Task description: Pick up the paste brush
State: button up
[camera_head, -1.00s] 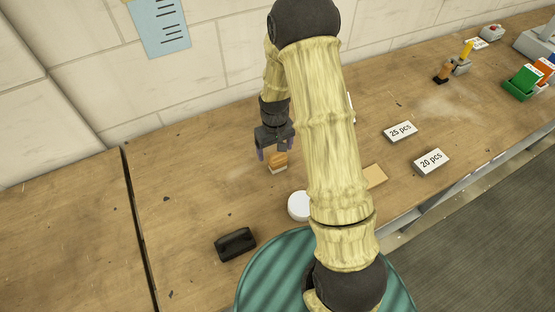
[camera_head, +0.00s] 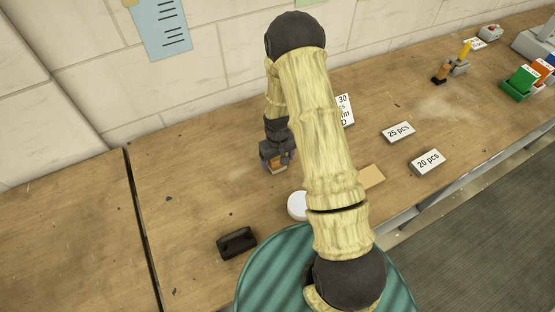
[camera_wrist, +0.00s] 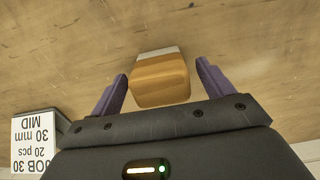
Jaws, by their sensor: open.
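The paste brush (camera_wrist: 158,80) shows in the wrist view as an orange-brown wooden block with a pale grey strip along its far edge. It sits between the two purple fingers of my gripper (camera_wrist: 158,88), with a gap on each side. The gripper is open and no finger clearly touches the brush. In the head view my gripper (camera_head: 277,160) is low over the bench, and the brush (camera_head: 278,169) is partly hidden by it.
A white round lid or pot (camera_head: 297,205) and a black block (camera_head: 236,243) are nearer the front. Cards marked 25 pcs (camera_head: 398,132) and 20 pcs (camera_head: 428,162) lie to the right. A job card (camera_wrist: 35,140) stands close by. The bench left of the gripper is clear.

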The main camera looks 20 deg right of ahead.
jog(key=shift+f, duration=0.95)
jog(key=c, duration=1.1)
jog(key=shift+c, duration=0.2)
notch_tip(320, 180, up, 10)
jog(key=shift+r+b, duration=0.1)
jog(key=shift+b, duration=1.15)
jog(key=o, duration=0.4)
jog(key=shift+c, duration=1.1)
